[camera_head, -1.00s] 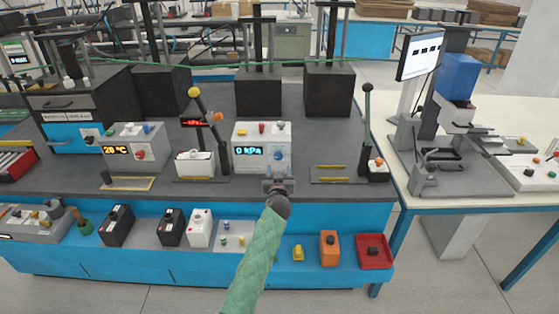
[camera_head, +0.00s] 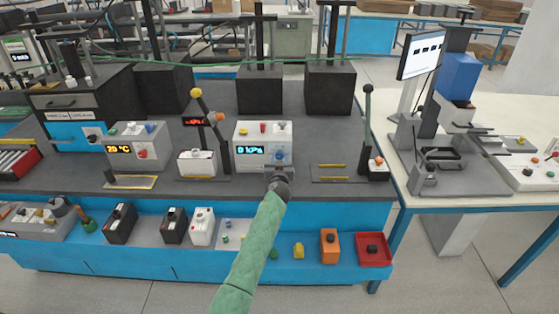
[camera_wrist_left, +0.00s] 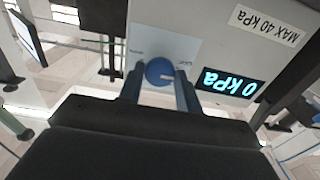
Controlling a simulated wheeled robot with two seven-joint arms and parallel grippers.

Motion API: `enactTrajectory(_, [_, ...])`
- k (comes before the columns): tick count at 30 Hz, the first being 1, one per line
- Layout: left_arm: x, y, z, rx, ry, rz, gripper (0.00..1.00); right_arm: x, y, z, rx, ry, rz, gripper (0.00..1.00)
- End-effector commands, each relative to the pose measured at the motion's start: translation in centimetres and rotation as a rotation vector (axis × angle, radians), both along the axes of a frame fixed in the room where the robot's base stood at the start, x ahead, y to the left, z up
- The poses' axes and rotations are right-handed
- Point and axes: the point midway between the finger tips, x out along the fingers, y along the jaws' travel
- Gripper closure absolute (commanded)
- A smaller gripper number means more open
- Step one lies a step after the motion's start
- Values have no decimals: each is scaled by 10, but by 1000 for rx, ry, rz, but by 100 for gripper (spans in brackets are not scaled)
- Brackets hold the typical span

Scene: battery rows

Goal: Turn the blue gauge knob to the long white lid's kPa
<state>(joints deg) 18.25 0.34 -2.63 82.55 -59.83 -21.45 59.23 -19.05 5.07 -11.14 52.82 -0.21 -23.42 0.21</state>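The gauge box (camera_head: 251,136) is white, and its display (camera_head: 250,151) reads 0 kPa. In the left wrist view the round blue gauge knob (camera_wrist_left: 160,72) has a white pointer mark, and a label (camera_wrist_left: 262,24) on the box reads MAX 40 kPa. My left gripper (camera_head: 279,166) is in front of the box. In the left wrist view its fingers (camera_wrist_left: 160,84) stand open on both sides of the knob, close to its rim; contact cannot be told. A white case (camera_head: 196,163) sits by the yellow-knobbed lever; which thing is the long white lid is unclear. My right gripper is not in view.
A box reading 20 °C (camera_head: 135,147) stands left of the gauge box. A black-knobbed lever (camera_head: 368,125) stands to its right. Black and white batteries (camera_head: 201,227), an orange block (camera_head: 329,245) and a red tray (camera_head: 374,262) are on the blue front shelf. The bench right of my gripper is mostly clear.

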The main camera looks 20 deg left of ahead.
Motion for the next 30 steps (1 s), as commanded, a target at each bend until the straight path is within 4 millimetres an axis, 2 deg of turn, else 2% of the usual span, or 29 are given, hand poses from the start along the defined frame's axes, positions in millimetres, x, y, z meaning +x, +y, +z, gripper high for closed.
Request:
enactTrajectory(1, [0, 0, 0, 0, 0, 0, 78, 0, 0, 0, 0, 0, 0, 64])
enactTrajectory(3, [0, 0, 0, 0, 0, 0, 88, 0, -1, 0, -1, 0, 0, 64])
enactTrajectory(13, [0, 0, -2, 40, 12, 0, 88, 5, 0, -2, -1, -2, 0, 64])
enactTrajectory(20, [0, 0, -3, 170, 47, -1, 88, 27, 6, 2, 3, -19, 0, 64])
enactTrajectory(24, [0, 0, -2, 286, 81, 0, 88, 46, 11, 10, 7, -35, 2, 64])
enactTrajectory(30, [0, 0, -2, 470, 133, -1, 88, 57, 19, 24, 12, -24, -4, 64])
